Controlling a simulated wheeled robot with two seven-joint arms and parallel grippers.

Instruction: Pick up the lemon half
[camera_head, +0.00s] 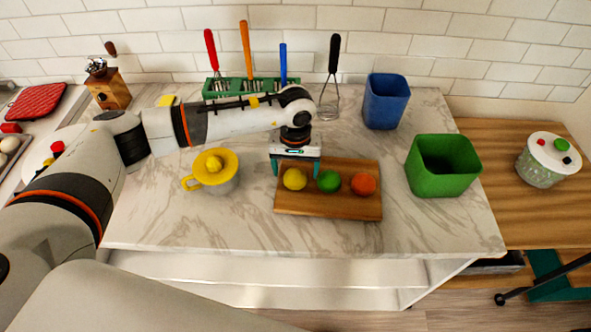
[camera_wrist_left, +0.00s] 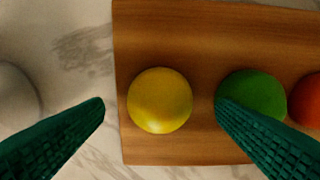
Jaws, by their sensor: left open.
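The yellow lemon half (camera_head: 294,179) lies at the left end of a wooden board (camera_head: 300,205), its round side up. In the left wrist view the lemon half (camera_wrist_left: 160,100) sits between and ahead of my two green fingers, apart from both. My left gripper (camera_head: 296,168) is open above the left part of the board, and its fingertips (camera_wrist_left: 160,104) also show in the wrist view. The right fingertip overlaps the green lime half (camera_wrist_left: 254,92) in that view. My right gripper is not in view.
The lime half (camera_head: 328,181) and an orange half (camera_head: 364,184) lie in a row to the right. A cup with a yellow juicer top (camera_head: 214,168) stands left of the board. Green (camera_head: 442,166) and blue (camera_head: 386,100) bins stand right. A utensil rack (camera_head: 250,86) is behind.

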